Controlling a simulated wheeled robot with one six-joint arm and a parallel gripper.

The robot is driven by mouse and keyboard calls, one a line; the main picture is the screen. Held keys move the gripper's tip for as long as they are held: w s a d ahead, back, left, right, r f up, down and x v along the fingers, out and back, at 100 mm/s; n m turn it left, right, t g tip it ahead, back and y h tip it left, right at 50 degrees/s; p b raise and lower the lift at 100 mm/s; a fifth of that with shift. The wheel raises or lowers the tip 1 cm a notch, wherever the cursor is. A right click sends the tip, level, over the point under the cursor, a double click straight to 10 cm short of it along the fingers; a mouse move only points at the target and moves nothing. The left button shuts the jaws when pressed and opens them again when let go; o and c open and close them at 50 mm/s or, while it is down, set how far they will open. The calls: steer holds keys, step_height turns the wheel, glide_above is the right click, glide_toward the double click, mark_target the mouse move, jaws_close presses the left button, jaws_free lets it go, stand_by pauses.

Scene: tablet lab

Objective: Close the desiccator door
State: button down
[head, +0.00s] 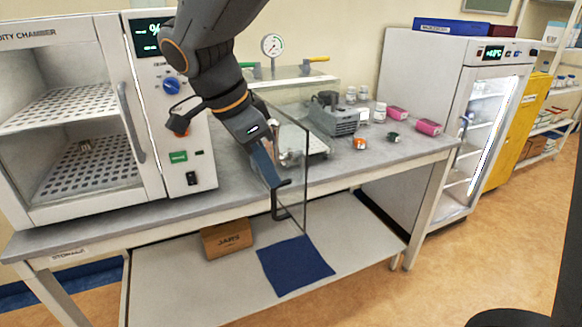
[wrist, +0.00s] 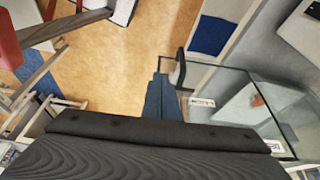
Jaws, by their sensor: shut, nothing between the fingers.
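The desiccator (head: 290,72) is a clear box with a pale lid, standing on the bench behind my arm. Its glass door (head: 294,150) stands open, swung out past the bench's front edge. A black handle (head: 281,214) is on the door's outer part. My gripper (head: 274,182) is shut and empty, pointing down right beside the handle's upper end. In the wrist view, the blue fingers (wrist: 160,82) are together, just left of the black handle (wrist: 180,68), with the glass door (wrist: 235,90) to the right. I cannot tell whether they touch the handle. My arm hides part of the desiccator.
A humidity chamber (head: 180,135) stands left on the bench. A gauge (head: 272,45) tops the desiccator. Below are a cardboard box (head: 227,240) and a blue mat (head: 294,266).

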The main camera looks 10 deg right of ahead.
steer(key=d, duration=0.1)
steer(key=w+d+f+p, duration=0.1)
steer(key=d, duration=0.2)
steer(key=shift+w+d+f+p, duration=0.2)
steer(key=shift+w+p, duration=0.1)
steer(key=shift+p, duration=0.05)
